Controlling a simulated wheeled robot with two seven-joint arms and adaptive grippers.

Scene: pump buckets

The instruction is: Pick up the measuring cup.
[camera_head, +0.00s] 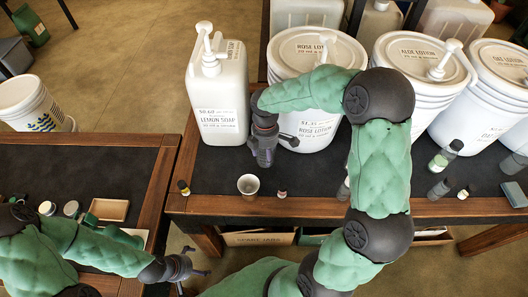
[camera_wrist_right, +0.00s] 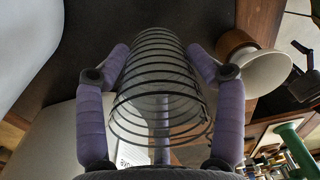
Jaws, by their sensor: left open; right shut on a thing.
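The measuring cup (camera_wrist_right: 160,90) appears in the right wrist view as a clear cylinder with black rings, between the two purple fingers. My right gripper (camera_wrist_right: 163,85) is shut on it. In the head view my right gripper (camera_head: 264,150) is at the front of the lemon soap bottle and the rose lotion bucket, over the dark table top; the cup is hard to make out there. My left gripper (camera_head: 194,265) is open and empty, low in front of the gap between the tables.
The lemon soap pump bottle (camera_head: 219,95) and rose lotion bucket (camera_head: 303,112) flank my right gripper. A small pale cup (camera_head: 248,186) and small bottles (camera_head: 184,187) stand near the front edge. More lotion buckets (camera_head: 404,83) stand right, behind my right arm.

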